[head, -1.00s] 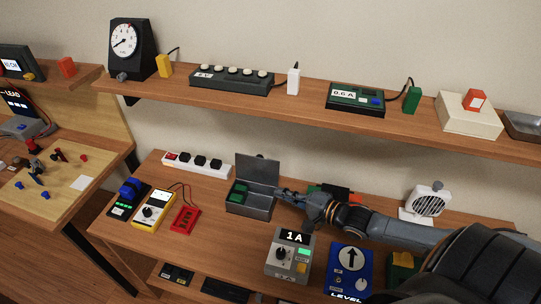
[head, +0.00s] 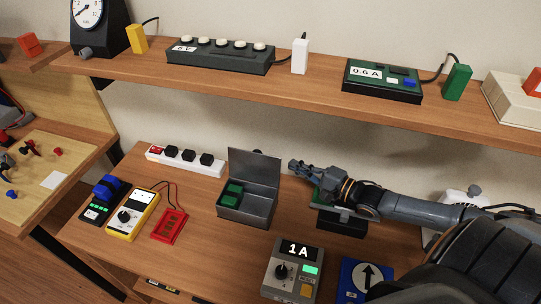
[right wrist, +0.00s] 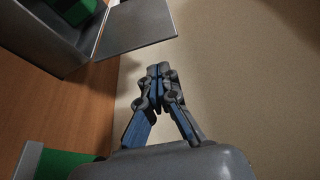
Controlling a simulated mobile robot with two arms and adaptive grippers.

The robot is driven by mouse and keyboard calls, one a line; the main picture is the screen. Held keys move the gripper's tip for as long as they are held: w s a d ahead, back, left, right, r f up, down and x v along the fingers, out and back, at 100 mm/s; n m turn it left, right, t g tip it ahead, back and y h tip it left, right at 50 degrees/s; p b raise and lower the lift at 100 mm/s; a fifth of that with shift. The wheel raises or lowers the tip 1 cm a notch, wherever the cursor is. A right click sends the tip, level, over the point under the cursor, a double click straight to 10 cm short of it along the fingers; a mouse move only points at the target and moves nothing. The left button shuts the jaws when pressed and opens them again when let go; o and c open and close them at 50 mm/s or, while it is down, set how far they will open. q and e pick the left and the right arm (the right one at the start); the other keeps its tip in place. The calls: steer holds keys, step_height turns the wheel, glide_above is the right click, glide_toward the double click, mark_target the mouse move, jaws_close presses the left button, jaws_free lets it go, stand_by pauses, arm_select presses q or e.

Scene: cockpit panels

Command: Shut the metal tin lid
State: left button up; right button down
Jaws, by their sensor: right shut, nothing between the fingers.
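The metal tin (head: 246,207) stands on the lower bench with green blocks inside. Its lid (head: 254,169) is open and stands roughly upright at the back. My right gripper (head: 294,164) is shut and empty, just right of the lid and apart from it, near the height of its top. In the right wrist view the gripper (right wrist: 158,72) has its fingers together, and the lid (right wrist: 135,30) shows beyond it at upper left. My left gripper is not in view.
A white power strip (head: 186,159) lies left of the tin. A yellow meter (head: 131,214) and a red board (head: 170,225) lie farther left. The grey 1A box (head: 293,267) stands in front. A shelf (head: 320,88) with devices runs above.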

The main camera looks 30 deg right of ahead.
mark_target(264, 160)
steer(key=x, duration=0.9)
steer(key=shift+w+a+p, duration=0.2)
steer(key=shift+a+p, duration=0.1)
steer(key=shift+p, duration=0.1)
steer(key=shift+s+a+r+n, duration=0.25)
steer(key=shift+r+n, duration=0.15)
steer(key=shift+n, duration=0.1)
steer(key=shift+s+a+r+n+t+p, duration=0.35)
steer(key=shift+s+a+n+t, duration=0.2)
steer(key=shift+n, duration=0.35)
steer(key=n, duration=0.1)
steer(key=s+a+n, duration=0.1)
steer(key=shift+s+a+r+n+t+y, duration=0.15)
steer(key=shift+a+r+n+t+y, duration=0.15)
steer(key=shift+n+y, duration=0.1)
steer(key=shift+s+a+f+n+t+y+b, duration=0.1)
steer(key=shift+s+a+n+y+b, duration=0.3)
steer(key=shift+s+a+n, duration=0.45)
steer(key=shift+s+a+f+n+t+y+b, duration=0.15)
steer(key=shift+s+a+n+y+b, duration=0.3)
steer(key=shift+n, duration=0.75)
steer(key=shift+s+a+n+t+y+b, duration=0.1)
steer(key=shift+s+a+n+y+b, duration=0.2)
steer(key=shift+s+a+n, duration=0.55)
steer(key=shift+w+d, duration=0.1)
steer(key=shift+w, duration=0.25)
